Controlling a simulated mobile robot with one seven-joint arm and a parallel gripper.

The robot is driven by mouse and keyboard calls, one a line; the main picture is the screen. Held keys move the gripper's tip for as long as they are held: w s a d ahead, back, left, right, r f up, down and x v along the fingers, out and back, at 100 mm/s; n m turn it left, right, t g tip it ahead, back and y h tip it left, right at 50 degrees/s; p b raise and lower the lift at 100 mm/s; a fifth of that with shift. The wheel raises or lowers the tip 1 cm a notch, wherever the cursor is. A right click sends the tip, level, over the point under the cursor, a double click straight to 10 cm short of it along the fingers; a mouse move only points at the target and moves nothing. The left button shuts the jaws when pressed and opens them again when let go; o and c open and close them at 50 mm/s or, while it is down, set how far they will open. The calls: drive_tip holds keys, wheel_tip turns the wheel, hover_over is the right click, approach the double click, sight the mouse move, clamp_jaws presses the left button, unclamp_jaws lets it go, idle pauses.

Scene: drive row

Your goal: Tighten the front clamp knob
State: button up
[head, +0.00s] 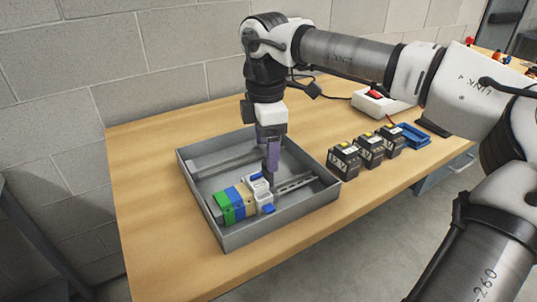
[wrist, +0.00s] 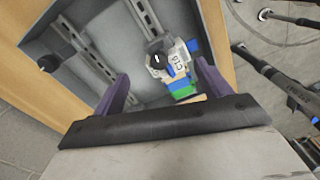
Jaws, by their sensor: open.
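My gripper (head: 270,178) points down into the grey tray (head: 285,217), its purple fingers low beside the pale grey end block (head: 258,189) on the front rail (head: 297,183). In the wrist view the gripper (wrist: 162,76) is open, with the end block (wrist: 158,57) ahead between its fingers. A dark round part shows on that block; I cannot tell whether it is the front clamp knob. Green (head: 222,208), blue (head: 236,203) and beige (head: 247,196) modules stand beside the block.
Several black battery-like blocks (head: 370,149) and a blue bin (head: 413,136) stand right of the tray. A white box with a red switch (head: 376,100) is behind them. The wooden bench (head: 145,215) is clear left of the tray; a block wall stands behind.

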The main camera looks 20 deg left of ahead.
drive_tip(key=shift+r+p, duration=1.4)
drive_tip(key=shift+r, duration=0.75)
drive_tip(key=shift+s+f, duration=0.1)
drive_tip(key=shift+f, duration=0.05)
